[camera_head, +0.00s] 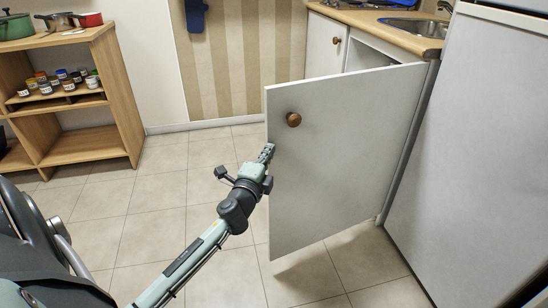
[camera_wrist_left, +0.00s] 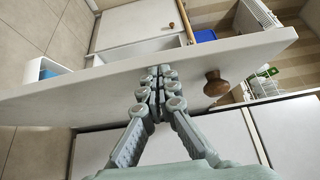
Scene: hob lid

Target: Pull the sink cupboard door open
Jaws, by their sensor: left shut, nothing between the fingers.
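The sink cupboard door (camera_head: 345,155) is a white panel that stands swung well out from the counter, hinged at its right side next to the fridge. Its round brown knob (camera_head: 294,119) is near the upper left corner. The open cupboard (camera_head: 372,55) shows behind the door's top edge. My left gripper (camera_head: 267,151) is shut and empty at the door's free left edge, below the knob. In the left wrist view, the shut fingertips (camera_wrist_left: 158,72) reach the door's edge area, with the knob (camera_wrist_left: 216,83) to their right. I cannot tell whether they touch. My right gripper is not in view.
A wooden shelf (camera_head: 90,95) with small jars and pots stands at the left. A white fridge (camera_head: 475,150) stands close at the right of the door. The sink (camera_head: 412,27) is in the wooden counter. The tiled floor (camera_head: 200,160) between shelf and door is clear.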

